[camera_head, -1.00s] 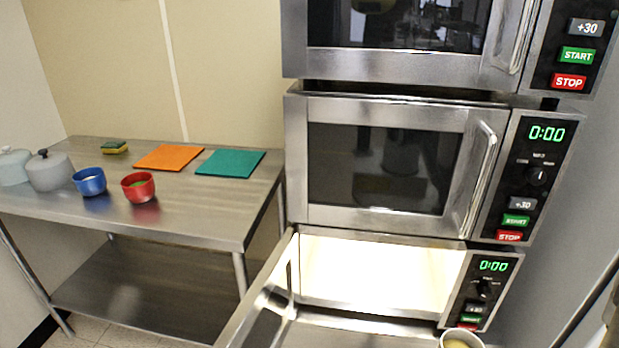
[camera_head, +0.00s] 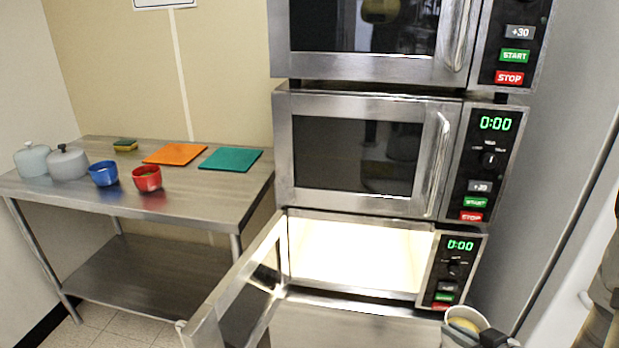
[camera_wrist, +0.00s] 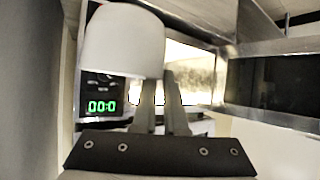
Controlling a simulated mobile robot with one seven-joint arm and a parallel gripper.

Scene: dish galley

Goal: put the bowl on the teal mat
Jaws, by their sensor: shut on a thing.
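A white bowl (camera_head: 463,326) with something yellow inside is at the bottom edge of the head view, in front of the lowest microwave. My gripper (camera_head: 488,340) is shut on it at its right side; only a dark part of the gripper shows there. In the wrist view the white bowl (camera_wrist: 122,42) is large, by the ends of the fingers (camera_wrist: 161,92), and hides part of the scene. The teal mat (camera_head: 230,159) lies flat and bare on the steel table at the left, right of an orange mat.
The lowest microwave (camera_head: 360,258) is lit and empty-looking, its door (camera_head: 235,290) swung open towards the table. The steel table (camera_head: 200,195) also holds an orange mat (camera_head: 176,154), a blue bowl (camera_head: 104,173), a red bowl (camera_head: 147,178), two lidded pots (camera_head: 67,163) and a sponge (camera_head: 125,145).

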